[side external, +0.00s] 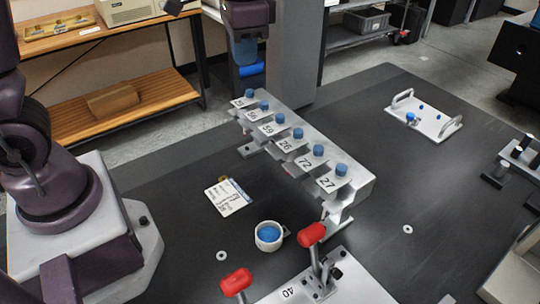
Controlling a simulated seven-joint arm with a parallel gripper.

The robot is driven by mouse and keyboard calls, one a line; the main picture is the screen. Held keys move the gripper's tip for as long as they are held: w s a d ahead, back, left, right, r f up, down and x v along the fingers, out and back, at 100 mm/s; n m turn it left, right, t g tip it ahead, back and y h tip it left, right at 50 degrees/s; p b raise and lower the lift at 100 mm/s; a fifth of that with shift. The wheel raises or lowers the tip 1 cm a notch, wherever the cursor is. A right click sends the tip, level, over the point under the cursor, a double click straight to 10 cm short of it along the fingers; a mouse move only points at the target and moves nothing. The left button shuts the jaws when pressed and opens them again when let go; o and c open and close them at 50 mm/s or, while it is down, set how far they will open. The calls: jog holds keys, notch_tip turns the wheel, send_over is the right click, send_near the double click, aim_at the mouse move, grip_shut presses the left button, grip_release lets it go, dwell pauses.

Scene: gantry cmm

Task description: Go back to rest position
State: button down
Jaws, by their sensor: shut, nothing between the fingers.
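My gripper (243,50) hangs at the top centre of the side view, beyond the far end of the numbered rack (352,190). Its dark purple body is cut by the top edge of the picture. The fingers look closed together, with nothing seen between them, and they appear clear of the rack. The rack is a grey stepped block with several blue-topped pins and number labels, including 59, 26, 72 and 27.
A white cup (259,243) with blue contents and a label card (227,196) lie left of the rack. Red-handled clamps (312,235) stand in front. A handled white plate (424,122) lies at right. Dark table is bare between rack and plate.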

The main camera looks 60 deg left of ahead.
jog(key=s+r+n+t+h, duration=0.1)
jog(key=s+r+n+t, duration=0.2)
jog(key=s, duration=1.2)
jog(key=shift+a+r+t, duration=0.15)
jog(key=shift+r+t, duration=0.6)
jog(key=shift+t, duration=0.35)
